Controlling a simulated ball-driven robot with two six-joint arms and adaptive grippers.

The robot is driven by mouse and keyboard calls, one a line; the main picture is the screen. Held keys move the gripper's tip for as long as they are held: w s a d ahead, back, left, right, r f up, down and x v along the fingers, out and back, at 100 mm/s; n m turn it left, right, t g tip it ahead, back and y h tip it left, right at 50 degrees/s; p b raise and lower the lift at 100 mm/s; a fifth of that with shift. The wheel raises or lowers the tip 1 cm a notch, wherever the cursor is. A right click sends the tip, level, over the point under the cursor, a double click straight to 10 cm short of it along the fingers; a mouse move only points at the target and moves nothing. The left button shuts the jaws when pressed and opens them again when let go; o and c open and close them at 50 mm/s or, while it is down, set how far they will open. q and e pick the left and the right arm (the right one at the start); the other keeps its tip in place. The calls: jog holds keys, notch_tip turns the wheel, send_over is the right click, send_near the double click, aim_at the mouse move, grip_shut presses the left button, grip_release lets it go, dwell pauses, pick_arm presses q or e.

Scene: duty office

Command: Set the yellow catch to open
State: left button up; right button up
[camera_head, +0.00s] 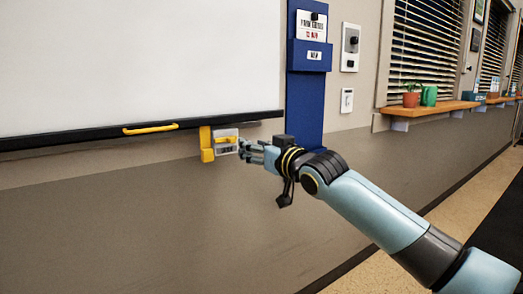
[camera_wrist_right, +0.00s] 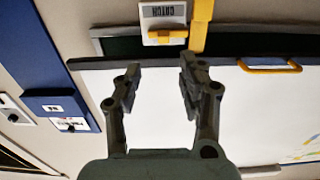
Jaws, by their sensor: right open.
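The yellow catch (camera_head: 226,141) is a small yellow lever on a grey plate, beside a yellow bracket (camera_head: 206,146) under the whiteboard's lower right edge. In the right wrist view, which is upside down, the catch (camera_wrist_right: 165,35) is at the top, by a plate labelled CATCH. My right gripper (camera_head: 247,148) is just right of the plate in the head view. In the right wrist view the gripper (camera_wrist_right: 158,78) is open and empty, its fingers apart, with the catch beyond the fingertips. I cannot tell exactly which position the catch is in. My left gripper is not in view.
The white board (camera_head: 120,60) has a dark lower rail with a yellow handle (camera_head: 150,128). A blue panel (camera_head: 308,100) stands right of it, with wall switches (camera_head: 350,47) beyond. A wooden shelf (camera_head: 430,108) holds a plant and a green mug. The wall below is clear.

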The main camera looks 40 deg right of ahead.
jog(key=s, duration=0.3)
jog(key=shift+s, duration=0.1)
dwell(0.3)
jog(key=s+f+m+g, duration=0.1)
jog(key=s+f+g, duration=0.2)
jog(key=s+f, duration=0.75)
jog(key=s+f+g+h, duration=0.1)
jog(key=s+f+g, duration=0.2)
jog(key=f, duration=1.5)
jog(key=s+f+m+g, duration=0.1)
jog(key=s+f+g, duration=0.35)
jog(key=f, duration=0.95)
jog(key=s+a+f+g, duration=0.2)
jog(key=s+f, duration=0.4)
jog(key=s, duration=0.7)
jog(key=s+a+f+n+g, duration=0.1)
jog(key=s+f, duration=0.6)
jog(key=s, duration=0.7)
jog(key=s+a+f+n+g, duration=0.1)
jog(key=s+f+g, duration=0.3)
jog(key=s, duration=0.9)
notch_tip(320, 180, down, 3)
jog(key=shift+s+a+r, duration=0.1)
jog(key=shift+s+a, duration=0.25)
jog(key=shift+a, duration=0.45)
